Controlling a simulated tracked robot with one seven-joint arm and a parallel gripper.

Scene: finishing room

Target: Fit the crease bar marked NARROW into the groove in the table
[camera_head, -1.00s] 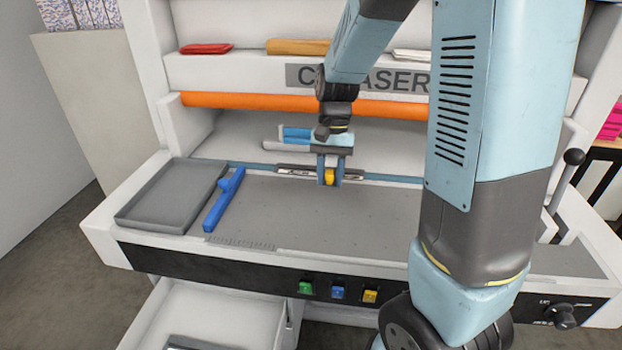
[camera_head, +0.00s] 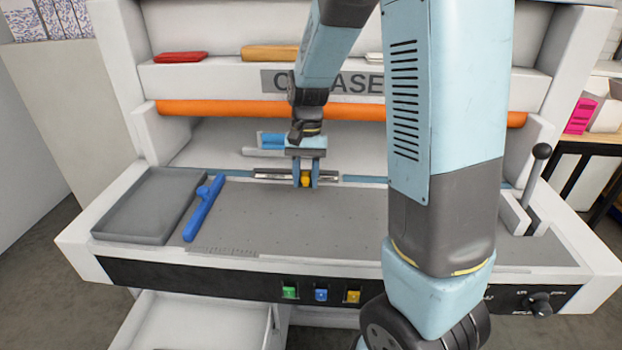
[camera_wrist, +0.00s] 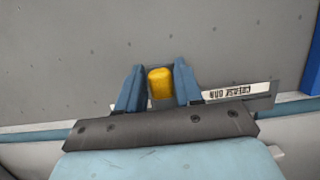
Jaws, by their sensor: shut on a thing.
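A metal crease bar (camera_head: 266,174) with a yellow grip (camera_head: 306,180) is at the back of the grey table (camera_head: 300,217). My gripper (camera_head: 306,183) points down, its blue fingers shut on the yellow grip. In the wrist view, the fingers stand on both sides of the yellow grip (camera_wrist: 160,83). The bar lies along a blue strip (camera_wrist: 35,136) at the table's back edge. The groove is not clearly visible, and I cannot tell whether the bar is seated in it.
A grey tray (camera_head: 110,232) and a blue bar-shaped tool (camera_head: 202,210) lie at the left of the table. An orange roller (camera_head: 220,108) spans the back above the bar. A lever (camera_head: 538,170) stands at the right. The middle of the table is clear.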

